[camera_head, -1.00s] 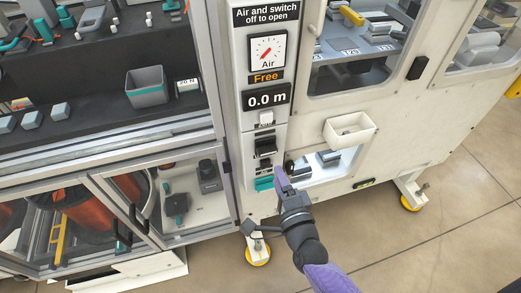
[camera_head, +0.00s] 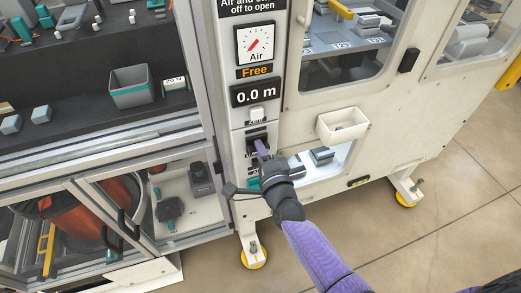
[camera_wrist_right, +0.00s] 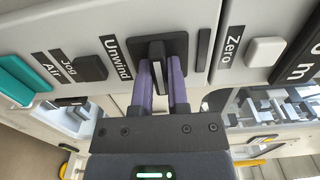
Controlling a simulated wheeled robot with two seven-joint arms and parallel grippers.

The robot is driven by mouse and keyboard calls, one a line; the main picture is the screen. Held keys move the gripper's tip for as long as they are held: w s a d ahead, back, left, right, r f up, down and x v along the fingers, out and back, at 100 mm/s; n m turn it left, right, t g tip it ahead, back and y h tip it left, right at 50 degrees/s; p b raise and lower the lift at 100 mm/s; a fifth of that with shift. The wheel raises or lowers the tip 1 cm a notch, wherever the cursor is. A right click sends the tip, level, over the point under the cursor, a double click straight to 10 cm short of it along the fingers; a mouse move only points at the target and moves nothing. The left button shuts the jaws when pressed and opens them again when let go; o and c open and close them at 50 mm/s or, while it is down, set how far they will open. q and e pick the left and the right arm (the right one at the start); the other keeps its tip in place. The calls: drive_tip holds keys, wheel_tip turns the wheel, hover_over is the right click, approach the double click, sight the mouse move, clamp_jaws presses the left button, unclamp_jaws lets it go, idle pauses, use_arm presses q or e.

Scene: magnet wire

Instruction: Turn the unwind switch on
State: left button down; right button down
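The unwind switch is a black lever switch (camera_wrist_right: 156,48) labelled "Unwind", on the white control panel. It also shows in the head view (camera_head: 257,141), partly covered by my right gripper. My right gripper (camera_head: 262,150) is at this switch. In the right wrist view its two purple fingers (camera_wrist_right: 160,75) stand a small gap apart, one on each side of the lever's end. I cannot tell whether they press on it. My left gripper is not in view.
The jog button (camera_wrist_right: 89,67) and a teal air knob (camera_wrist_right: 18,80) lie on one side of the switch, the zero button (camera_wrist_right: 265,51) on the other. The display (camera_head: 258,92) reads 0.0 m under "Free". A white bin (camera_head: 342,124) sticks out to the right.

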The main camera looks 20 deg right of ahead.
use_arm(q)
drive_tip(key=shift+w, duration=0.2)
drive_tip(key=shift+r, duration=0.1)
use_arm(e)
drive_tip(key=shift+n, duration=0.3)
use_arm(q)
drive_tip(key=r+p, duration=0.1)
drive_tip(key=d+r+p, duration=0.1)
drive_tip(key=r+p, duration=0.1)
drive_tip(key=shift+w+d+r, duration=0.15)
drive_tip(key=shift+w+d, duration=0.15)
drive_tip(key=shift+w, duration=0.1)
use_arm(e)
drive_tip(key=n, duration=1.7)
use_arm(q)
drive_tip(key=shift+p, duration=0.3)
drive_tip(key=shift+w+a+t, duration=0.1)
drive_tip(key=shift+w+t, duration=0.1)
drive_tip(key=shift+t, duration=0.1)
use_arm(e)
drive_tip(key=shift+n, duration=0.3)
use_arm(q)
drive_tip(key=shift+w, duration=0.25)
